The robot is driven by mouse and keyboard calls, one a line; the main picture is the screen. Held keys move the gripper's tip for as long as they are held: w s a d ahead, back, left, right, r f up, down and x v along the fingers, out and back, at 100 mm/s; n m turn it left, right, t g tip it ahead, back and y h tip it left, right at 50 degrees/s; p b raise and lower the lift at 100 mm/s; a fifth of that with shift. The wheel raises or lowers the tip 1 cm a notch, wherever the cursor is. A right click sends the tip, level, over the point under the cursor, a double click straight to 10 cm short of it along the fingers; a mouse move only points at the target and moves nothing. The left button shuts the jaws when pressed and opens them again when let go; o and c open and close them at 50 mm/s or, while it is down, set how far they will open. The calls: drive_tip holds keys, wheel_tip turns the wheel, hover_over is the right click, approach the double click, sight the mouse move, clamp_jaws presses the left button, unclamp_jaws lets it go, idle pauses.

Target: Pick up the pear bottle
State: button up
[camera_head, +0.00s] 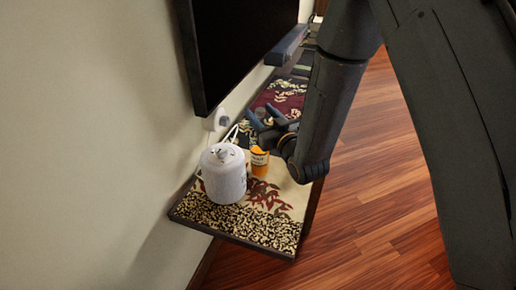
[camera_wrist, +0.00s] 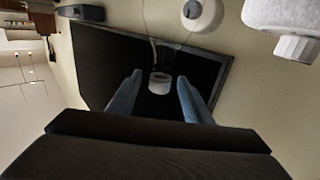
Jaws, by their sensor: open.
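A small orange bottle (camera_head: 259,160) with a pale label, likely the pear bottle, stands on the cloth-covered shelf in the head view, just right of a white lidded jar. My gripper (camera_head: 265,118) is beyond and slightly above it in the picture, near the wall, with the fingers apart. In the wrist view my gripper (camera_wrist: 160,76) is open, its two blue-grey fingers spread. A small pale cup-like shape (camera_wrist: 159,86) shows between them; I cannot tell what it is or how near. The orange bottle is not recognisable in the wrist view.
The white lidded jar (camera_head: 223,175) stands close beside the bottle and shows upside down in the wrist view (camera_wrist: 285,18). A dark screen (camera_head: 240,45) hangs on the wall above the shelf (camera_head: 245,222). The shelf's front end is clear; wooden floor lies to the right.

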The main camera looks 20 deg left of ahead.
drive_tip(key=shift+p+x, duration=0.85)
drive_tip(key=shift+x, duration=1.5)
drive_tip(key=shift+f, duration=0.15)
clamp_jaws()
